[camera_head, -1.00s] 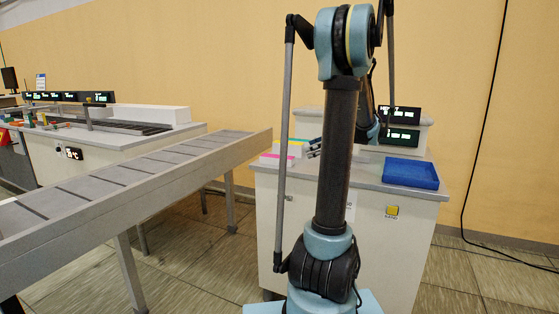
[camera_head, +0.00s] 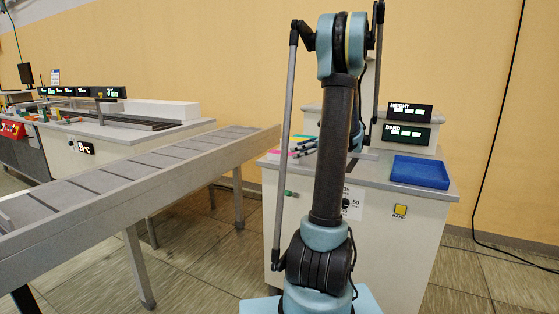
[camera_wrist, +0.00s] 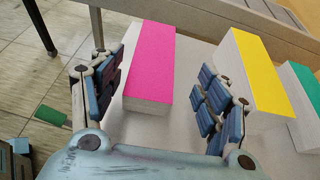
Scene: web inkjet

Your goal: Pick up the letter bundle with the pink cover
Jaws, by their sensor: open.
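The letter bundle with the pink cover (camera_wrist: 152,55) is a white stack with a pink top, lying on the pale cabinet top in the wrist view. In the head view a small part of the pink cover (camera_head: 283,154) shows left of my arm. My gripper (camera_wrist: 155,95) is open, with one blue-padded finger on each side of the pink bundle. The left finger is close beside the bundle's left side; the right finger is between it and the yellow bundle (camera_wrist: 262,62). I cannot tell whether either finger touches the bundle.
A green bundle (camera_wrist: 302,88) stands right of the yellow one. A blue tray (camera_head: 420,172) sits at the right of the cabinet top, with display panels (camera_head: 407,135) behind. A grey slatted conveyor (camera_head: 120,185) runs along the left of the cabinet. A tan wall closes the back.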

